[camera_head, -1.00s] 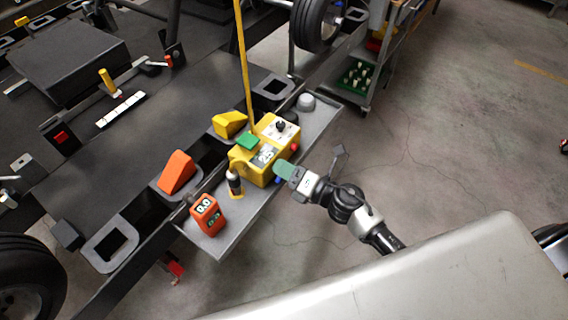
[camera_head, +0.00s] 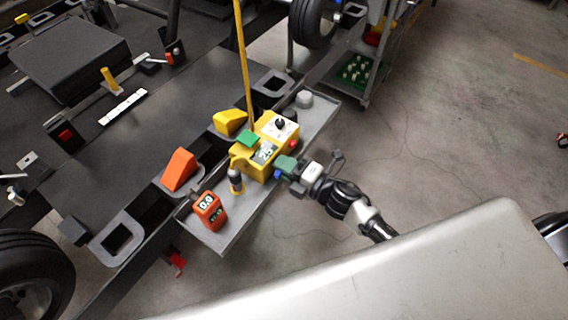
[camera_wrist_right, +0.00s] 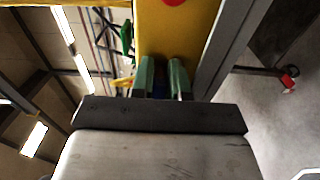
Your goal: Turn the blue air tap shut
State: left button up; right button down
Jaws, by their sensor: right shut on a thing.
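The blue air tap (camera_head: 278,174) is a small blue knob low on the side of the yellow box (camera_head: 246,159); most of it is hidden by my right gripper. My right gripper (camera_head: 285,165) has its green fingers at the box's side, around the tap. My left gripper is not in view.
The box stands on a grey tray (camera_head: 238,230) with an orange meter (camera_head: 208,211). A red knob (camera_head: 294,143) sits on the same side of the box. A yellow pole (camera_head: 243,60) rises behind it. Open floor (camera_head: 440,140) lies to the right.

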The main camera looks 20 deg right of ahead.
dwell(0.3)
jog(key=c, duration=1.1)
grip_release()
jog(key=shift+f, duration=0.1)
